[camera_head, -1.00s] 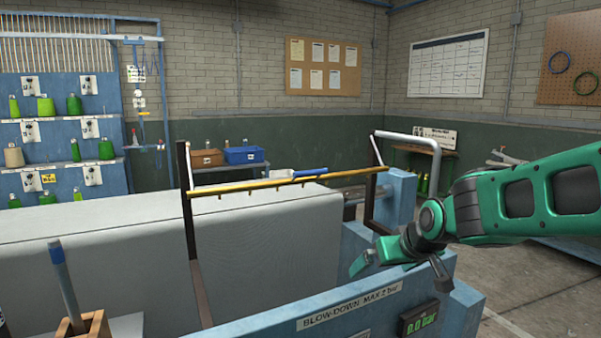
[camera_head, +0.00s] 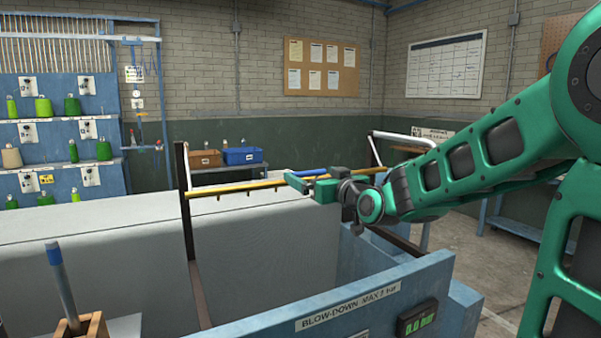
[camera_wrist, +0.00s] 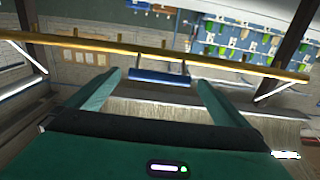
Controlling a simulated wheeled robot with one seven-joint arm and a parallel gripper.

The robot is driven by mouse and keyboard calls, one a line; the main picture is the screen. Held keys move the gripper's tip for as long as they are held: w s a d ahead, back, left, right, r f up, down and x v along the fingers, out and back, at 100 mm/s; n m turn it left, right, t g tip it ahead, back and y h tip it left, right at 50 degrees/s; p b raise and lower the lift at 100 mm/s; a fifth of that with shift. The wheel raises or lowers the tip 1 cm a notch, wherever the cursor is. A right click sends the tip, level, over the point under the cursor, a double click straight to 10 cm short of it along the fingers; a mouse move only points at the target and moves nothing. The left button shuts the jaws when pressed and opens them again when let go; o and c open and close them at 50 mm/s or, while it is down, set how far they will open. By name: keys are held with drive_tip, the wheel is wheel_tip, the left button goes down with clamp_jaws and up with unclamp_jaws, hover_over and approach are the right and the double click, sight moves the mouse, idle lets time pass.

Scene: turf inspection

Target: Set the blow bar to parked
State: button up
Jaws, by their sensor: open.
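The blow bar is a yellow tube (camera_head: 235,187) with small nozzles beneath it, carried between two dark uprights above the grey turf bed (camera_head: 110,225). Its blue handle (camera_head: 311,172) shows just behind my gripper (camera_head: 304,177). In the wrist view the yellow tube (camera_wrist: 235,63) runs across, and the blue handle (camera_wrist: 160,77) hangs on two short brackets. My gripper (camera_wrist: 158,80) is open there, with one finger on each side of the handle's ends. I cannot tell whether the fingers touch it.
A blue front panel (camera_head: 345,310) reads "BLOW-DOWN MAX 2 bar", beside a display (camera_head: 417,320) showing 0.0 bar. A wooden holder (camera_head: 82,327) with a blue-topped rod stands front left. A blue rack (camera_head: 60,135) of green cones stands back left. Floor is clear at right.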

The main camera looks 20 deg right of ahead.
drive_tip(key=w, duration=0.7)
drive_tip(key=shift+w+a, duration=0.1)
drive_tip(key=shift+a, duration=0.3)
